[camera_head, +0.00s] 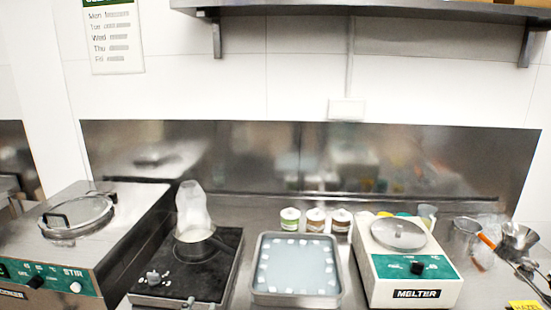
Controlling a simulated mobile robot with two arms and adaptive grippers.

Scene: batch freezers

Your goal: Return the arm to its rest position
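Neither of my grippers nor my arms shows in the head view. A metal tray (297,299) with a pale surface and several small white pieces on it sits on the steel counter. A white box labelled MELTER (415,292) with a round metal lid stands to its right.
A machine marked STIR (75,258) with a round lid stands at the far left. Small jars (315,220) line the back of the counter. Metal cups and utensils (518,238) crowd the right end. A shelf (370,12) overhangs at the top.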

